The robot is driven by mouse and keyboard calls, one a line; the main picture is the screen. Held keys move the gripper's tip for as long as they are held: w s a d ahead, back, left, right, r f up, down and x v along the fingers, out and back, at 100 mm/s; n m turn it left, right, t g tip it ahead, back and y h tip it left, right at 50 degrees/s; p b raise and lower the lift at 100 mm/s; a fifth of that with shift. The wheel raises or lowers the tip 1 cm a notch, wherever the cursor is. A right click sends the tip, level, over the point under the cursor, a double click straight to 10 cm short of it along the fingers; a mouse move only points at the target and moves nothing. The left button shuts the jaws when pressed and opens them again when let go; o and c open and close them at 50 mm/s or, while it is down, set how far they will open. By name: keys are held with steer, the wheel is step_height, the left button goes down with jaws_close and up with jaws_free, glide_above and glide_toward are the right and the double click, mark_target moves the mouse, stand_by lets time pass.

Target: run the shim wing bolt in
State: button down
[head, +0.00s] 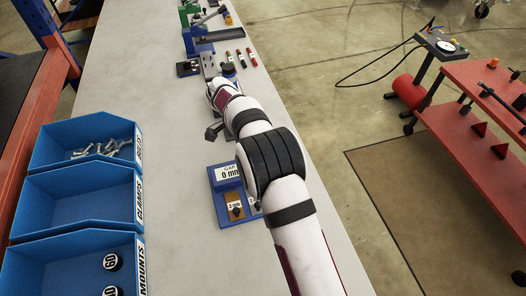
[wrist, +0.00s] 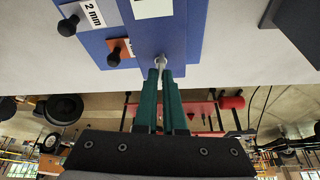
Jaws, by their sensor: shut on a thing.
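The blue shim fixture (head: 217,213) lies on the bench in the head view, partly behind my arm. Its display (head: 229,172) reads GAP 0 mm. In the wrist view the blue plate (wrist: 190,40) fills the top. My gripper (wrist: 161,73) has its green fingers shut on a small grey part, seemingly the shim wing bolt (wrist: 161,61), at the plate's edge. How deep the bolt sits is hidden. A shim marked 2 mm (wrist: 92,14) and an orange shim (wrist: 118,48), each with a black knob, are beside it. The fingertips are hidden in the head view.
Blue bins (head: 75,195) stand on the left, the rear one holding several bolts. A red cart (head: 470,140) stands off the bench on the right.

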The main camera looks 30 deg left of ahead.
steer(key=m, duration=0.1)
steer(key=m+g, duration=0.1)
steer(key=m, duration=0.1)
steer(key=shift+w+m, duration=0.2)
steer(key=shift+m, duration=0.1)
steer(key=shift+m+g+h, duration=0.3)
steer(key=shift+m+g, duration=0.6)
steer(key=shift+m, duration=0.8)
steer(key=c, duration=1)
jaws_free()
